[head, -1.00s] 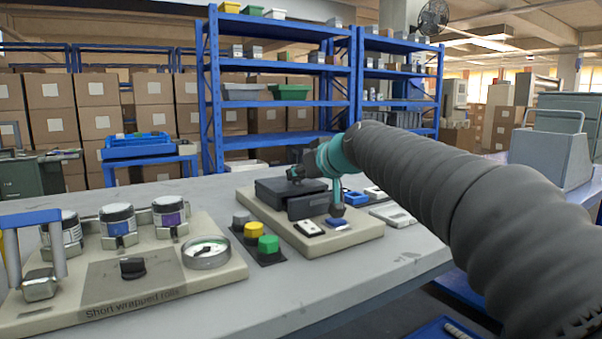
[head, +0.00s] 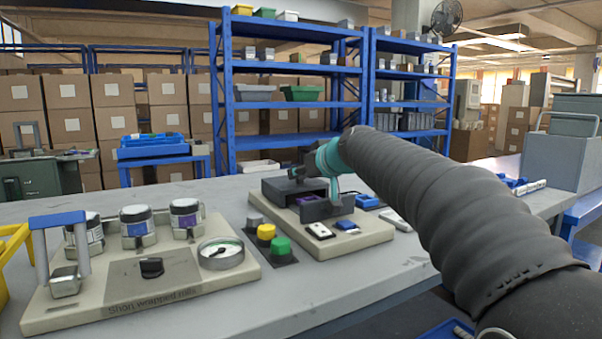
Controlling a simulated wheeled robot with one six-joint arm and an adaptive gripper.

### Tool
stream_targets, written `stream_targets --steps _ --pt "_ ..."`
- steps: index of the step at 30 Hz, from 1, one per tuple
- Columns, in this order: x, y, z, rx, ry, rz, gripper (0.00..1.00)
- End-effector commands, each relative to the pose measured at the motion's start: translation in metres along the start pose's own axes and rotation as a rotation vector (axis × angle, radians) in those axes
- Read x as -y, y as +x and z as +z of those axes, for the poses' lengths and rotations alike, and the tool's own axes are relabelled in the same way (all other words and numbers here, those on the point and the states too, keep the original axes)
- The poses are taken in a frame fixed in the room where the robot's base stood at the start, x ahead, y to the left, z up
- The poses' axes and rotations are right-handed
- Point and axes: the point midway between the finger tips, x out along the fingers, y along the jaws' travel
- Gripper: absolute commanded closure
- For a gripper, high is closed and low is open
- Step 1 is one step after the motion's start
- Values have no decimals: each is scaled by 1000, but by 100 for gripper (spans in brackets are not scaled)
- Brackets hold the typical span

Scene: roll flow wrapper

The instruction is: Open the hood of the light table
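The light table appears to be the dark box unit (head: 272,190) on a beige board (head: 375,236) in the middle of the bench. A dark opening with something purple (head: 305,200) inside shows behind its dark front panel (head: 326,209). My gripper (head: 318,172), dark and teal, is at the top and right of the box, behind the end of my ribbed arm. A teal part of it reaches down by the front panel. Its fingertips are too small and partly hidden, so I cannot tell whether they touch the hood or are open.
Grey, yellow and green buttons (head: 267,234) stand left of the board. A beige panel (head: 100,310) with jars, a gauge (head: 221,253) and a knob is at the front left. A white switch (head: 319,230) and blue items lie nearby. Bare bench (head: 330,284) runs along the front.

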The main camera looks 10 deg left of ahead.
Motion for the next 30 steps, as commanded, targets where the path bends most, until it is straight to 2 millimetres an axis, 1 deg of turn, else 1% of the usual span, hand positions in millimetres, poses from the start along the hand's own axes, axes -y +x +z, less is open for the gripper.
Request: stream_targets --steps 10,14,17,24,27,30 --pt "1 -1 0 0 -1 0 48" --pt "0 -11 -1 -1 -1 0 48" --pt "0 -26 -1 -2 0 1 48" --pt "0 -74 -1 -2 -1 2 48" --pt "1 -92 -1 -2 -1 0 48" --pt "0 -105 0 -1 0 1 48"
